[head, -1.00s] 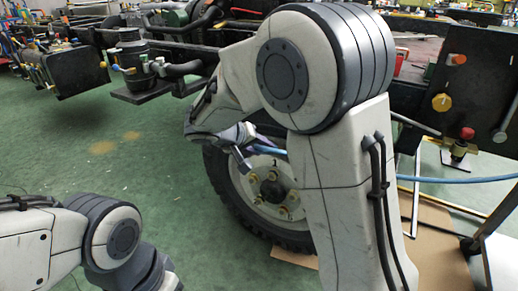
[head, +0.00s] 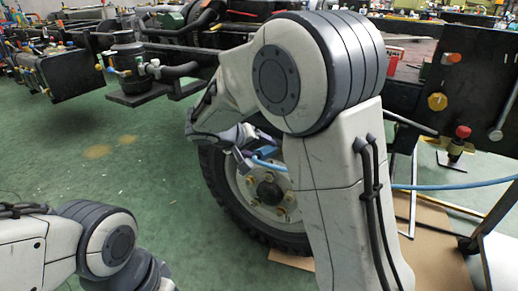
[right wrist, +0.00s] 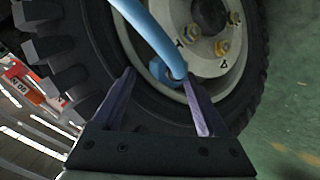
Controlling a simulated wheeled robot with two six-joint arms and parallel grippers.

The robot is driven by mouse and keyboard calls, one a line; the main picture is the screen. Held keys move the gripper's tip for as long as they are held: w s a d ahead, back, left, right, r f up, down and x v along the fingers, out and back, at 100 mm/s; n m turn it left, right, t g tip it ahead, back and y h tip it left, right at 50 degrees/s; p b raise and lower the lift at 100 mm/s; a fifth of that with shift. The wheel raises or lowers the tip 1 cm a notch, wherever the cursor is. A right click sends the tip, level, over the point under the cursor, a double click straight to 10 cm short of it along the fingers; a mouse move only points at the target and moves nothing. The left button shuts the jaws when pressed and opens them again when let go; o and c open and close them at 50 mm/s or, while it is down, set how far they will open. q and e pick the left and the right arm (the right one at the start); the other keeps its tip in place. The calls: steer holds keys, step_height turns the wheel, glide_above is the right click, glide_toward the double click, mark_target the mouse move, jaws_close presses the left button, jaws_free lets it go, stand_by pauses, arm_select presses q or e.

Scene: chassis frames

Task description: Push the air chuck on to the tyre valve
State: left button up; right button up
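The blue air chuck (right wrist: 160,72) sits between the two fingers of my right gripper (right wrist: 160,76) in the right wrist view, its blue hose rising past the wheel. The wheel has a black tyre (head: 222,185) and a pale rim (right wrist: 225,65) with yellowish nuts. The tyre valve cannot be made out, so I cannot tell whether the chuck touches it. My left gripper is out of the head view; only my left arm shows at lower left.
The dark chassis frame (head: 205,55) runs across above the wheel. The blue hose (head: 450,186) trails off to the right, near a metal stand and a flat brown sheet (head: 435,240). Open green floor (head: 110,185) lies left of the wheel.

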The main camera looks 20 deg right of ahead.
steer(key=p+v, duration=0.4)
steer(key=v, duration=0.6)
steer(key=shift+a+r, duration=0.15)
steer(key=shift+a, duration=0.05)
steer(key=s+a+n+g+y+p, duration=0.2)
steer(key=s+a+n+y+p, duration=0.25)
steer(key=s, duration=0.85)
steer(key=s+a+n+g+y+p, duration=0.3)
steer(key=s+a+n+y, duration=0.25)
steer(key=s, duration=0.75)
step_height(320, 180, up, 37)
steer(key=s+a+p, duration=0.1)
steer(key=p, duration=3.6)
steer(key=shift+a+m+h+p, duration=0.2)
steer(key=shift+m+h+p, duration=0.1)
steer(key=shift+m+p, duration=0.1)
